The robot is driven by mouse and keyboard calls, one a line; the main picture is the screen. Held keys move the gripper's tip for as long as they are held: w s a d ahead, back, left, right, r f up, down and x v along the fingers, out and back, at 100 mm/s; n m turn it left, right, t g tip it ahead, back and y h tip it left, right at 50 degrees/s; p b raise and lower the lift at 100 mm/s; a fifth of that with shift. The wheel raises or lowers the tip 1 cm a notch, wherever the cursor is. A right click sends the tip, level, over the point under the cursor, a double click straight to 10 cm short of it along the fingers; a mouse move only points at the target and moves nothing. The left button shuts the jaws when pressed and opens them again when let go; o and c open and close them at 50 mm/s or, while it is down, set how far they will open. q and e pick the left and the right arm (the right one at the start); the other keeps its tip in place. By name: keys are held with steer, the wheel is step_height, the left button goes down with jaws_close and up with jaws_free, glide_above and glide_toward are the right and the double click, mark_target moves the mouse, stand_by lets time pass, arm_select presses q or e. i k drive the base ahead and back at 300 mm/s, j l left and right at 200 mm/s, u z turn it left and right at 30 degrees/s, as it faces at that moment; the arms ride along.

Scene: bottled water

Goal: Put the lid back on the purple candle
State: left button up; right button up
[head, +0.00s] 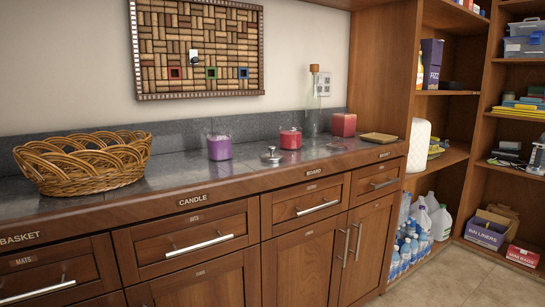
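The purple candle (219,147) stands upright in a clear glass jar on the dark stone counter. Its top looks open, with no lid on it. A small silver lid with a knob (271,156) lies on the counter to the right of the purple candle, near the front edge and apart from it. A red candle (290,138) in a glass jar stands just behind and to the right of the lid. Neither of my grippers shows in the head view.
A wicker basket (84,163) stands on the left of the counter (170,177). A clear bottle (312,103), a red box (343,125) and a wooden board (379,138) are to the right. Drawers and cupboards lie below; shelves (450,92) stand at right.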

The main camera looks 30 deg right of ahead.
mark_target(219, 141)
steer(key=l+u, duration=0.1)
steer(key=l, duration=0.35)
steer(key=k+l, duration=0.1)
steer(key=l, duration=0.35)
steer(key=l+u, duration=0.15)
steer(key=l, duration=0.35)
steer(key=k+l, duration=0.15)
steer(key=l, duration=0.3)
steer(key=l+u, duration=0.15)
steer(key=l, duration=0.3)
steer(key=k+l, duration=0.2)
steer(key=l, duration=0.25)
steer(key=k+l+u, duration=0.15)
steer(key=l, duration=0.3)
steer(key=i, duration=0.05)
